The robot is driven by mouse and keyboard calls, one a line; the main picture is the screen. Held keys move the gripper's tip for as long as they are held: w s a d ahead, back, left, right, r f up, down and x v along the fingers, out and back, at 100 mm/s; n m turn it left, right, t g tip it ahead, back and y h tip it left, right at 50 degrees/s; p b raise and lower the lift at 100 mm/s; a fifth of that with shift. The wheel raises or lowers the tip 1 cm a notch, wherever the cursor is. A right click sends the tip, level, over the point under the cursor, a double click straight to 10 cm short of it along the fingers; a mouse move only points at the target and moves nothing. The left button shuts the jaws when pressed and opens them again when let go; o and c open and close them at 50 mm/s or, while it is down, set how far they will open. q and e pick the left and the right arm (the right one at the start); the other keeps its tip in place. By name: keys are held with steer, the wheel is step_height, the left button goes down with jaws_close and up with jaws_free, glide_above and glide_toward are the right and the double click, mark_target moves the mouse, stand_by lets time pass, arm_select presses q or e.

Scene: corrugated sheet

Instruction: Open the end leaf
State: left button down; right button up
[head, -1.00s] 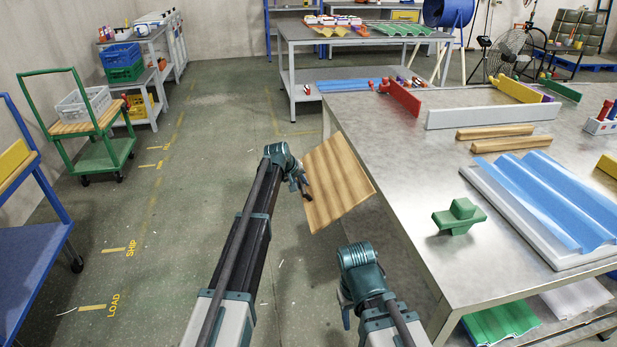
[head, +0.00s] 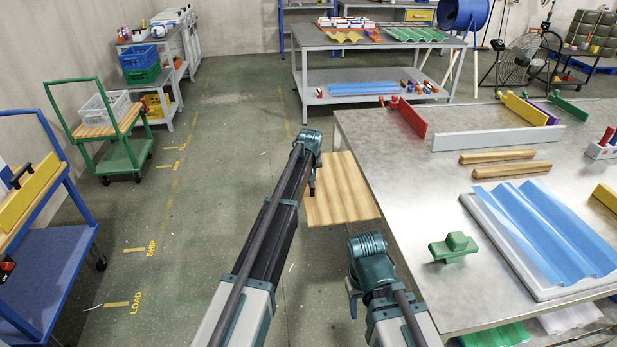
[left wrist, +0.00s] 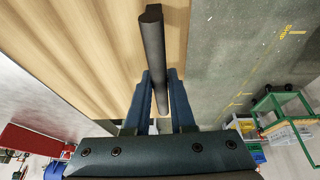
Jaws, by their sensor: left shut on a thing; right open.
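The end leaf (head: 343,196), a ribbed wooden panel, is beside the left end of the grey metal table (head: 400,190). It also fills the upper left of the left wrist view (left wrist: 75,50). My left gripper (head: 312,184) is at the leaf's left edge. In the left wrist view its two fingers (left wrist: 160,88) are on either side of a dark bar handle (left wrist: 152,45) and shut on it. My right gripper (head: 352,300) is open and empty, low in front of the table's left edge. The leaf's join to the table is not clear.
On the table are a green block (head: 453,248), blue corrugated sheet (head: 545,230) on a pale board, wooden bars (head: 497,156) and a grey bar (head: 495,138). A blue cart (head: 45,265) stands at far left. Floor between is clear.

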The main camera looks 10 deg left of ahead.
arm_select(q)
steer(key=shift+w+r, duration=0.1)
steer(key=shift+r, duration=0.15)
steer(key=c, duration=0.8)
jaws_free()
steer(key=shift+o, duration=0.2)
steer(key=p+v, duration=1.3)
steer(key=shift+r, duration=0.4)
steer(key=shift+d, duration=0.1)
